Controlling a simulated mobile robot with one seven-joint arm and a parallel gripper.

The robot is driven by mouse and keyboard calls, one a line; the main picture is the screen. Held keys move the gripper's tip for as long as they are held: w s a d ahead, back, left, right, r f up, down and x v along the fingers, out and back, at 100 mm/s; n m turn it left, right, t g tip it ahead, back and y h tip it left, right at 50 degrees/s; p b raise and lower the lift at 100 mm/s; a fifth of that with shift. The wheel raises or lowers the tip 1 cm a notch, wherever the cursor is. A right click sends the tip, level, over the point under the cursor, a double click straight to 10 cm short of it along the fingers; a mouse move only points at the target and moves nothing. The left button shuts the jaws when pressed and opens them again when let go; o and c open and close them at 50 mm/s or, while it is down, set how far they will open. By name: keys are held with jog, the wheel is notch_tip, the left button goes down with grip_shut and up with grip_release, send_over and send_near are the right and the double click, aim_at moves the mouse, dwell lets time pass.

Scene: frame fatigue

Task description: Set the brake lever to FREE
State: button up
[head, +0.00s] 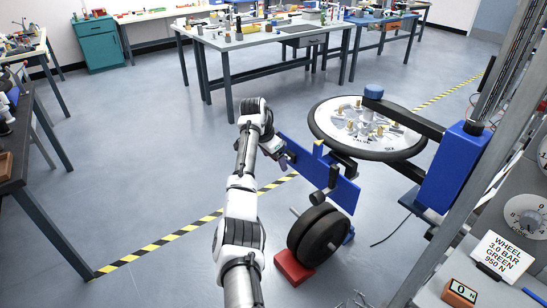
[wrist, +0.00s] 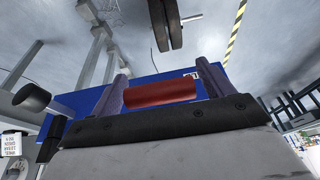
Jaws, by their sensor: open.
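A blue panel (head: 325,172) stands beside the wheel rig in the head view, with its face partly behind my arm. My gripper (head: 283,160) is at the panel's left end. In the wrist view my gripper (wrist: 167,74) is open, with one finger on each side of a red cylinder (wrist: 160,91), which looks like the brake lever's grip. The cylinder lies crosswise in the gap, in front of the blue panel (wrist: 150,70); contact with the fingers cannot be told. The lever's shaft and its FREE marking cannot be made out.
A large wheel disc (head: 366,128) lies flat on the rig to the right. Black rollers (head: 318,235) and a red block (head: 293,267) stand below the panel. A blue column (head: 455,165) is at right.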

jog(key=b+v, duration=0.3)
jog(key=v, duration=1)
jog(key=shift+r, duration=0.35)
jog(key=shift+a, duration=0.15)
